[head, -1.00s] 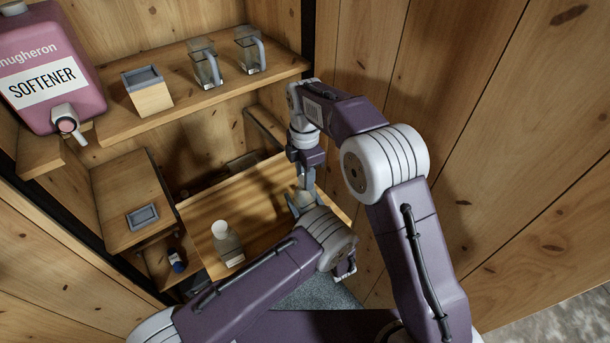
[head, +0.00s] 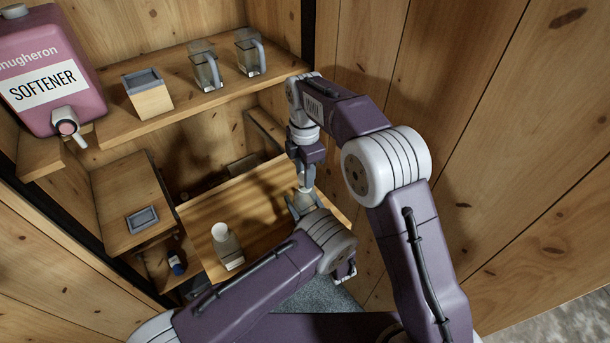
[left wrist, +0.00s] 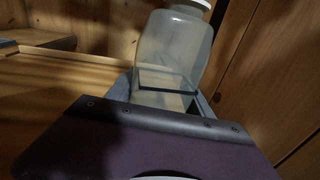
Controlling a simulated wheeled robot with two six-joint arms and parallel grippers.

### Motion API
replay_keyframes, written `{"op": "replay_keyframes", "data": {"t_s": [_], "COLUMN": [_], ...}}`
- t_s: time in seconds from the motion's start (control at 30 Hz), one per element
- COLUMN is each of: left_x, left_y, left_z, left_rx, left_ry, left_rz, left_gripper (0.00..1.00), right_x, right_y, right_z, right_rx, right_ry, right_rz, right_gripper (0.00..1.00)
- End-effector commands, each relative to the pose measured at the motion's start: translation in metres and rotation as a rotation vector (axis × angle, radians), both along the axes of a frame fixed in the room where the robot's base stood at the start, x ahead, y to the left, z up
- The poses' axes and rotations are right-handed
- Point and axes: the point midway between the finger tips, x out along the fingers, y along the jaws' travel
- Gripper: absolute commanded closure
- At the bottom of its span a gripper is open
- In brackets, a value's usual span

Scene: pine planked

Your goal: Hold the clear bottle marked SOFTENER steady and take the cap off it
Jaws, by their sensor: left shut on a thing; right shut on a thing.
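A clear bottle (head: 304,200) stands at the right of the low wooden table, mostly hidden by my grippers in the head view. My left gripper (head: 302,208) is shut around its lower body. In the left wrist view the bottle (left wrist: 172,50) is upright between the fingers, with a white cap (left wrist: 198,3) at the top edge, cut off by the frame. My right gripper (head: 307,180) points down from above and is shut at the bottle's top, apparently on the cap. The cap is hidden there in the head view. No label on this bottle is readable.
A second clear bottle with a white cap (head: 229,248) stands on the table (head: 258,200), to the left. A pink jug marked SOFTENER (head: 45,70), a box (head: 148,95) and two glass jugs (head: 206,68) are on the shelf above. A plank wall is close on the right.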

Motion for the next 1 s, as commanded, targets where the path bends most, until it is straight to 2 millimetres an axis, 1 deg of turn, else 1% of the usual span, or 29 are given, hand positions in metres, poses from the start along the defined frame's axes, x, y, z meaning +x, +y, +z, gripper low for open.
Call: {"op": "replay_keyframes", "data": {"t_s": [0.1,0.37,0.63,0.73,0.87,0.9,0.97,1.0], "left_x": [0.000,0.000,0.000,0.000,0.000,0.000,0.000,0.000], "left_y": [0.000,0.000,0.000,0.000,0.000,0.000,0.000,0.000], "left_z": [0.000,0.000,0.000,0.000,0.000,0.000,0.000,0.000], "left_rx": [0.000,0.000,0.000,0.000,0.000,0.000,0.000,0.000], "left_ry": [-0.001,-0.001,-0.001,-0.001,-0.001,-0.001,-0.001,-0.001], "left_rz": [0.000,0.000,0.000,0.000,0.000,0.000,0.000,0.000], "left_gripper": [1.00,1.00,1.00,1.00,1.00,0.37,0.20,0.14], "right_x": [0.000,0.000,0.000,0.000,0.000,0.000,0.000,0.000], "right_y": [0.000,0.000,0.000,0.000,0.000,0.000,0.000,0.000], "right_z": [0.003,0.004,0.039,0.043,0.043,0.043,0.043,0.043], "right_rx": [0.000,0.000,0.001,0.000,0.000,0.000,0.000,0.000], "right_ry": [0.001,0.001,-0.002,0.000,0.001,0.001,0.001,0.001], "right_rz": [0.000,0.000,0.000,0.000,0.000,0.000,0.000,0.000], "right_gripper": [1.00,1.00,1.00,1.00,1.00,1.00,1.00,1.00]}}
